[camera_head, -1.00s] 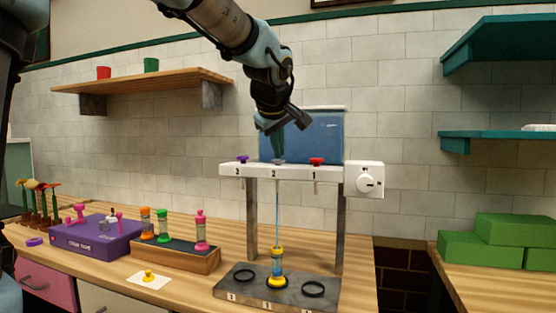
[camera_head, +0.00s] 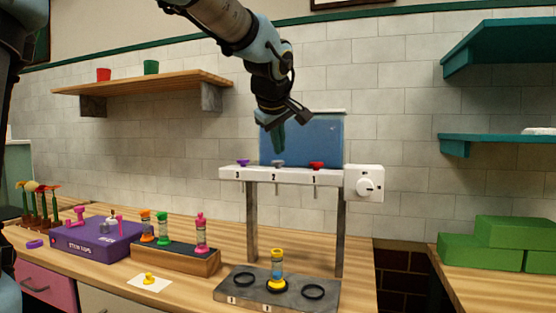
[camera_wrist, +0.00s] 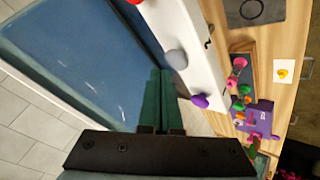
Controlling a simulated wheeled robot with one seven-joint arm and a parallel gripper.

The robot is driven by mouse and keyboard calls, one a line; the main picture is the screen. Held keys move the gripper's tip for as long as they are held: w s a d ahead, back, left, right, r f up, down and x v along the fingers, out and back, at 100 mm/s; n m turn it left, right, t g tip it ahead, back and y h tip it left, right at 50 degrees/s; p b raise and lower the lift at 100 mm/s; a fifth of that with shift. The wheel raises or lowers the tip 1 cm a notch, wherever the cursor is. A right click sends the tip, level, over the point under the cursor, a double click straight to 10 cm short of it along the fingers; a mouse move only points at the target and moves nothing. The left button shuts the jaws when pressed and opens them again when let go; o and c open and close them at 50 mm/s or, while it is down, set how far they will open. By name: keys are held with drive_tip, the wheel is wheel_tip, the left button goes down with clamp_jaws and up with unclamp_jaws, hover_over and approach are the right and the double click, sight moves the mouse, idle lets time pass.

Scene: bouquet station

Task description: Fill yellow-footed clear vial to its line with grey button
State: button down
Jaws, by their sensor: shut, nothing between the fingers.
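The yellow-footed clear vial (camera_head: 277,268) stands upright on the middle ring of the grey base plate, under spout 2. It has blue liquid in its lower part; its line is too small to make out. No stream falls into it. The grey button (camera_head: 278,162) is on the white bar above the number 2, and it also shows in the wrist view (camera_wrist: 177,59). My gripper (camera_head: 277,146) is shut and empty, its green fingertips just above the grey button and apart from it. In the wrist view the fingertips (camera_wrist: 160,80) are beside the grey button.
A purple button (camera_head: 243,162) and a red button (camera_head: 317,165) flank the grey one. A blue tank (camera_head: 315,138) stands behind the bar, and a white dial box (camera_head: 364,183) is at its right. A wooden rack (camera_head: 175,256) with several coloured vials stands left.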

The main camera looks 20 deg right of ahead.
drive_tip(key=shift+r+p, duration=1.55)
drive_tip(key=shift+r, duration=0.95)
idle(1.8)
wheel_tip(320, 180, up, 4)
drive_tip(key=m+y+p, duration=0.1)
drive_tip(key=m+p, duration=0.1)
drive_tip(key=m, duration=0.2)
drive_tip(key=m+t+y+p, duration=0.1)
drive_tip(key=m+p, duration=0.1)
drive_tip(key=m, duration=0.2)
drive_tip(key=m+y+p, duration=0.1)
drive_tip(key=m+p, duration=0.1)
drive_tip(key=m, duration=0.3)
drive_tip(key=shift+f+y, duration=0.15)
drive_tip(key=shift+y, duration=0.15)
wheel_tip(320, 180, down, 9)
drive_tip(key=b, duration=0.6)
